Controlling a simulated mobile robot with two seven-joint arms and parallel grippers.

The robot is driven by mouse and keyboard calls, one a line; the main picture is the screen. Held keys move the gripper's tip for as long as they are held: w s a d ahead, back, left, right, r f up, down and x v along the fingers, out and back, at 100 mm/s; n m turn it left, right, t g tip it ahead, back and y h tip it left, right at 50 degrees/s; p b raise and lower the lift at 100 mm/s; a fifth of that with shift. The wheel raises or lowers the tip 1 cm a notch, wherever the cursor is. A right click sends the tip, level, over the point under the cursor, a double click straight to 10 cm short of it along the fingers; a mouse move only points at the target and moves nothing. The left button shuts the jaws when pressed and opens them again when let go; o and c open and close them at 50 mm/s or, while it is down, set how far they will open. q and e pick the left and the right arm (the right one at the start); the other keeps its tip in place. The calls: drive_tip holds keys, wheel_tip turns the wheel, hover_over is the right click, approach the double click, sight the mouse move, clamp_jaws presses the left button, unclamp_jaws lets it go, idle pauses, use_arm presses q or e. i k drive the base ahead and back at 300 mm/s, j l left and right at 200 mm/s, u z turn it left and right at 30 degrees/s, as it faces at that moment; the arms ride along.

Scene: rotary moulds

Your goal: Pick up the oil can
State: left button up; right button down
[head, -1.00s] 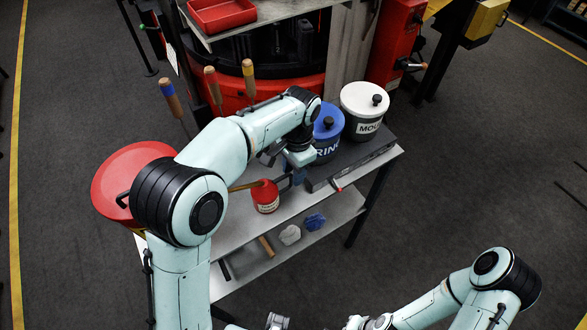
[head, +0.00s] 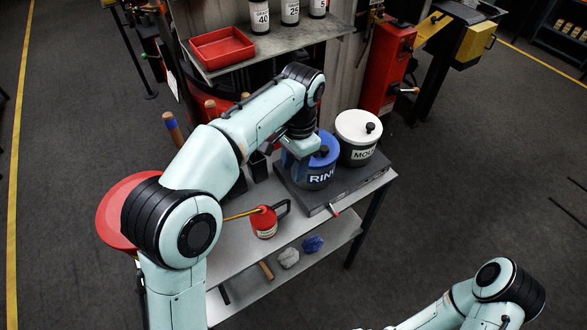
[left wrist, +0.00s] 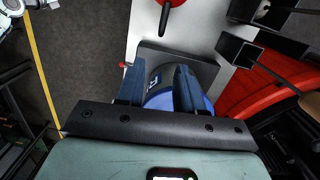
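The oil can (head: 264,223) is red, with a thin brass spout pointing left and a dark handle on its right. It stands upright on the grey bench top (head: 236,237). Part of it shows at the top edge of the left wrist view (left wrist: 173,3). My left gripper (head: 292,160) is above and behind the can, beside the blue pot marked RING (head: 322,168). In the left wrist view its fingers (left wrist: 158,88) are apart with nothing between them, over the blue pot. My right arm is at the lower right of the head view; its gripper is outside the picture.
A white-lidded pot (head: 358,138) stands with the blue pot on a dark slab. Wooden-handled tools (head: 172,128) stand behind my left arm. The lower shelf (head: 327,242) holds grey and blue lumps.

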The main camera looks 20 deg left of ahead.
sight(263, 219)
drive_tip(key=k, duration=1)
